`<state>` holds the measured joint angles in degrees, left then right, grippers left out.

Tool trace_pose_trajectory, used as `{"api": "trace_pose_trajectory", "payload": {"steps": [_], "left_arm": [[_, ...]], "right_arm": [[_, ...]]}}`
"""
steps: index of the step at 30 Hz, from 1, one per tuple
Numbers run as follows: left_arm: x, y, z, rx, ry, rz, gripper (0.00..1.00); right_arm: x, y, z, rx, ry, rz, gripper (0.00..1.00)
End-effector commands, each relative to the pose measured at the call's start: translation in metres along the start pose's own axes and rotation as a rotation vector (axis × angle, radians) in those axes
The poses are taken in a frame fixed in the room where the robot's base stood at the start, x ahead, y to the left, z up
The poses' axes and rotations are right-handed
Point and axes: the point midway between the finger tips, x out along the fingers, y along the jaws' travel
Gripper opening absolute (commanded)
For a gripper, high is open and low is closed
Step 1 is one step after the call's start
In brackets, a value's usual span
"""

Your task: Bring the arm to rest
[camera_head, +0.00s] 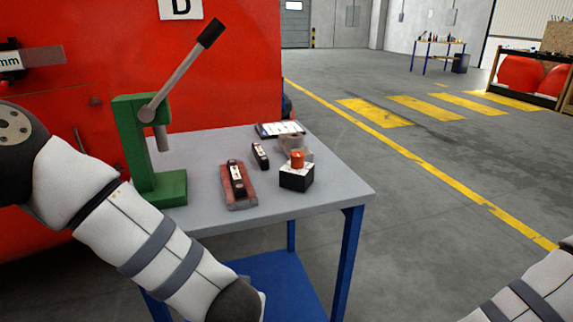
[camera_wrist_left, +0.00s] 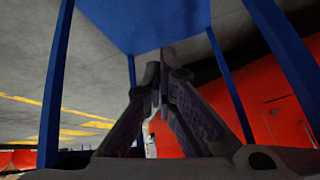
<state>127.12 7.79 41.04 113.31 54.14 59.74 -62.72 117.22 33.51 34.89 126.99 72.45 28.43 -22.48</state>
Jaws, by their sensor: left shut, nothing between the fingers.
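My left arm (camera_head: 150,240) comes in from the left in the head view and crosses in front of the table, with its wrist bent down at the bottom edge. The left gripper is out of the head view. In the left wrist view, my left gripper (camera_wrist_left: 163,78) is shut and empty, its two fingers meeting at the tips. The blue shelf (camera_wrist_left: 140,22) and blue legs of the table stand beyond it there. My right arm (camera_head: 530,290) shows only at the lower right corner of the head view, and its gripper is hidden.
The grey table (camera_head: 335,185) holds a green lever press (camera_head: 130,150), a reddish block (camera_head: 240,198) with a dark part on it, a small dark part (camera_head: 260,156) and a box with an orange button (camera_head: 297,175). A red body (camera_head: 240,85) stands behind.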

Motion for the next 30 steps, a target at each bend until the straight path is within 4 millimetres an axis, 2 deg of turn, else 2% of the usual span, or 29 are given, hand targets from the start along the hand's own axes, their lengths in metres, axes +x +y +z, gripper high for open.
{"api": "trace_pose_trajectory", "payload": {"steps": [1, 2, 3, 5, 6, 9, 12, 15, 18, 30], "left_arm": [[0.007, -0.008, 0.046, 0.017, -0.042, 0.027, 0.00], [0.011, -0.013, 0.075, 0.019, -0.075, 0.049, 0.00], [0.013, -0.019, 0.115, 0.019, -0.129, 0.080, 0.00], [0.007, -0.030, 0.173, 0.014, -0.227, 0.119, 0.00], [-0.001, -0.040, 0.211, 0.006, -0.300, 0.141, 0.00], [-0.033, -0.064, 0.292, -0.021, -0.491, 0.171, 0.00], [-0.070, -0.086, 0.349, -0.051, -0.656, 0.171, 0.00], [-0.096, -0.100, 0.380, -0.075, -0.760, 0.161, 0.00], [-0.107, -0.106, 0.392, -0.086, -0.804, 0.155, 0.00], [-0.108, -0.106, 0.393, -0.087, -0.808, 0.155, 0.00]], "right_arm": [[0.011, 0.035, -0.007, -0.137, 0.071, 0.065, 0.74], [0.018, 0.054, -0.013, -0.216, 0.104, 0.100, 0.74], [0.024, 0.077, -0.020, -0.320, 0.142, 0.139, 0.74], [0.029, 0.107, -0.029, -0.472, 0.178, 0.187, 0.74], [0.031, 0.125, -0.033, -0.569, 0.191, 0.213, 0.74], [0.030, 0.161, -0.038, -0.782, 0.191, 0.258, 0.74], [0.027, 0.185, -0.037, -0.935, 0.164, 0.280, 0.74], [0.025, 0.199, -0.035, -1.023, 0.133, 0.289, 0.74], [0.024, 0.205, -0.034, -1.058, 0.118, 0.292, 0.74], [0.024, 0.205, -0.034, -1.060, 0.117, 0.292, 0.74]]}}
